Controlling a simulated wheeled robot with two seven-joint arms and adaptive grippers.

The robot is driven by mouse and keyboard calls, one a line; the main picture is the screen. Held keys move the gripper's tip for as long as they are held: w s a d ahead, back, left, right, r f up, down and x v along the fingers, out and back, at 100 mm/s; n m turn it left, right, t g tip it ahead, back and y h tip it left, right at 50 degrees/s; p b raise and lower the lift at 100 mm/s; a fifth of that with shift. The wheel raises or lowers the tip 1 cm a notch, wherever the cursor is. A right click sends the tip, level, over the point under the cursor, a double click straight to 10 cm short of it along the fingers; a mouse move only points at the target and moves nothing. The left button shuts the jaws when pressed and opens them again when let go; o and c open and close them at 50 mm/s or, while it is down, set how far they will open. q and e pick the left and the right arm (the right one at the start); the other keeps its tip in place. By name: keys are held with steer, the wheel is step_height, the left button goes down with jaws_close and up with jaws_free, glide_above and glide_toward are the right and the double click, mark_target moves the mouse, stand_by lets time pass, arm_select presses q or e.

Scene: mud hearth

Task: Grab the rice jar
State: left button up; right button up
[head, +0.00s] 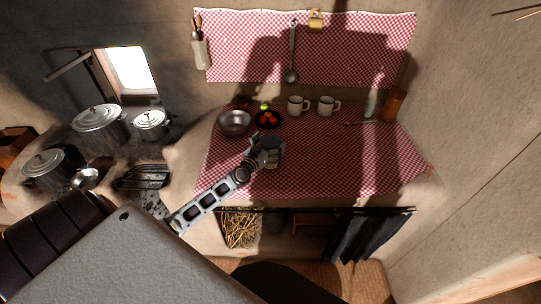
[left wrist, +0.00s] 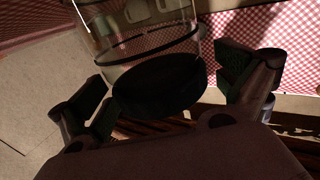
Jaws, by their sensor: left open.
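The jar (left wrist: 150,45) is clear glass with a black round end (left wrist: 160,84) facing the left wrist camera. It stands between the two fingers of my left gripper (left wrist: 165,78), with a visible gap on the right side; I cannot tell whether the left finger touches it. In the head view, my left gripper (head: 262,152) reaches over the front of the checked counter, and the jar (head: 277,152) shows beside the fingers, partly hidden by them. The gripper is open. I cannot make out rice inside the glass. My right gripper is not in view.
On the red checked counter cloth (head: 330,165) stand a metal bowl (head: 235,122), a dark plate with red items (head: 268,120), two white mugs (head: 298,105) and a brown bottle (head: 394,105). Lidded pots (head: 100,122) stand on the hearth at left. The counter's right front is clear.

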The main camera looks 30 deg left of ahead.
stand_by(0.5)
arm_select(q)
steer(key=shift+r, duration=0.1)
steer(key=c, duration=1.7)
